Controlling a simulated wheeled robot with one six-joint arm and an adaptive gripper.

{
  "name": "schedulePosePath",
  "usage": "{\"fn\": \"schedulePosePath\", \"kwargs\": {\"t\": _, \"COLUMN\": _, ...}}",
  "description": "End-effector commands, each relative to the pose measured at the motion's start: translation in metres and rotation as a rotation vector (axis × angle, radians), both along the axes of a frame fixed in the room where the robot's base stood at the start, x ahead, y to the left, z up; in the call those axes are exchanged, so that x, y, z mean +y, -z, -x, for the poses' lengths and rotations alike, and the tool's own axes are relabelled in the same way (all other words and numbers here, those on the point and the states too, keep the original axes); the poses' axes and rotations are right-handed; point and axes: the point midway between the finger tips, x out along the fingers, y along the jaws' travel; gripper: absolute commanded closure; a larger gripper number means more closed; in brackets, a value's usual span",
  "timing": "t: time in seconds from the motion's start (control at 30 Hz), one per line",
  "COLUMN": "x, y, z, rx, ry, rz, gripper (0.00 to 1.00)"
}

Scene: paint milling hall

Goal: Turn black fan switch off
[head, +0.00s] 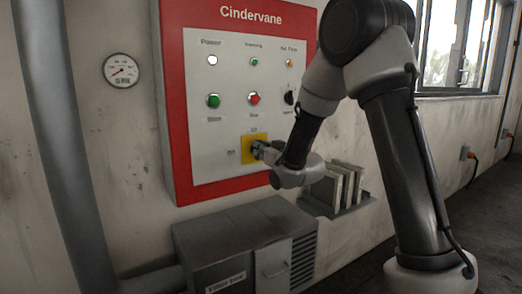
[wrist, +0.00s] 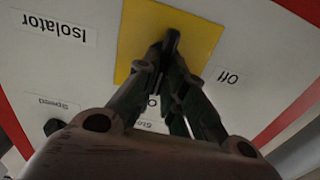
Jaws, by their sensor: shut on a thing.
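A red-framed panel headed Cindervane (head: 228,170) hangs on the wall. Low on it is a square yellow plate (head: 246,141) with a black switch handle (wrist: 172,40). The yellow plate (wrist: 140,22) carries the handle in the wrist view too, with an upside-down Isolator label and an Off label beside it. My gripper (head: 259,150) reaches the plate from the right. In the wrist view my gripper (wrist: 170,62) has its fingers closed around the handle, which points roughly up and down the picture. The fingers hide part of the handle, and its setting cannot be told.
A black speed knob (head: 289,98), a green button (head: 213,101) and a red button (head: 254,99) sit above the plate. A grey metal box (head: 225,245) stands below the panel. A rack of upright boards (head: 340,190) is close beneath my forearm. A grey pipe (head: 65,140) runs at left.

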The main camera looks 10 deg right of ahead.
Motion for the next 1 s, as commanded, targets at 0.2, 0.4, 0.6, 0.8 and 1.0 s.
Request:
{"fn": "schedulePosePath", "kwargs": {"t": 0.2, "x": 0.0002, "y": 0.0000, "z": 0.0002, "rx": -0.006, "ry": 0.000, "rz": 0.018, "gripper": 1.00}}
{"fn": "schedulePosePath", "kwargs": {"t": 0.4, "x": 0.0010, "y": 0.0001, "z": 0.0005, "rx": -0.031, "ry": 0.000, "rz": 0.094, "gripper": 1.00}}
{"fn": "schedulePosePath", "kwargs": {"t": 0.6, "x": 0.0025, "y": 0.0005, "z": 0.0010, "rx": -0.077, "ry": 0.000, "rz": 0.239, "gripper": 1.00}}
{"fn": "schedulePosePath", "kwargs": {"t": 0.8, "x": 0.0045, "y": 0.0013, "z": 0.0017, "rx": -0.135, "ry": 0.000, "rz": 0.419, "gripper": 1.00}}
{"fn": "schedulePosePath", "kwargs": {"t": 1.0, "x": 0.0065, "y": 0.0025, "z": 0.0023, "rx": -0.194, "ry": 0.000, "rz": 0.599, "gripper": 1.00}}
